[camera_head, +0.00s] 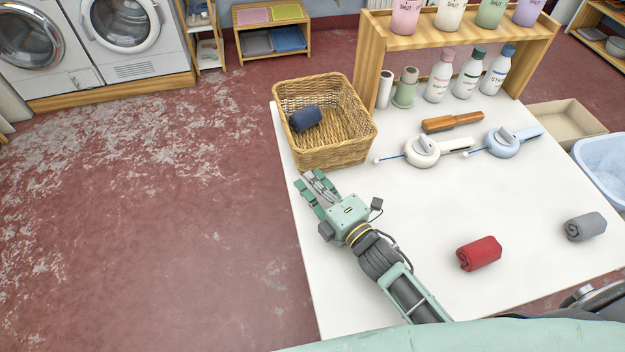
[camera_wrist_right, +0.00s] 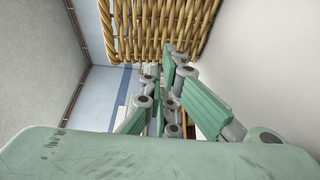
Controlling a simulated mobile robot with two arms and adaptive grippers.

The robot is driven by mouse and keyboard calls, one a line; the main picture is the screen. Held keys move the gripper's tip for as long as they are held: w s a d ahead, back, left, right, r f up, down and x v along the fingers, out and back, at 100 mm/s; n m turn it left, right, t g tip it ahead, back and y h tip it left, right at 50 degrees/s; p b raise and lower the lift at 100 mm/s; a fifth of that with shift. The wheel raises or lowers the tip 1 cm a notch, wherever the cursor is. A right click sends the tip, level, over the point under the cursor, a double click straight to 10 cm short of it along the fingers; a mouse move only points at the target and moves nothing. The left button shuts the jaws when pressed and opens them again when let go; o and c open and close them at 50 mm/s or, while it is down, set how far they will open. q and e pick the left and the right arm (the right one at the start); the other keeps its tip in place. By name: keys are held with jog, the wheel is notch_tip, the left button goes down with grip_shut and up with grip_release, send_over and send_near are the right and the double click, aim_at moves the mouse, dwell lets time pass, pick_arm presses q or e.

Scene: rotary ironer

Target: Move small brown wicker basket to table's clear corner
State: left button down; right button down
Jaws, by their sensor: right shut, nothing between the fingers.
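The small brown wicker basket (camera_head: 335,157) stands upright at the back left of the white table (camera_head: 385,185), close to its left edge. A dark blue rolled cloth (camera_head: 305,118) lies inside it. My right gripper (camera_head: 309,180) is just in front of the basket's near side, fingers pointing towards it, shut and empty. In the right wrist view the basket's woven wall (camera_wrist_right: 155,28) fills the top, just beyond the fingers (camera_wrist_right: 168,75). I cannot tell whether the fingertips touch it. My left gripper is not in view.
A wooden shelf (camera_head: 375,55) with bottles stands at the table's back. A red roll (camera_head: 479,253) and grey roll (camera_head: 585,227) lie at front right. The table's middle is clear.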

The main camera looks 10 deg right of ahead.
aim_at(314, 166)
jog(key=w, duration=0.1)
jog(key=w+d, duration=0.1)
jog(key=w, duration=0.2)
jog(key=shift+d, duration=0.35)
jog(key=shift+s, duration=0.1)
dwell(0.3)
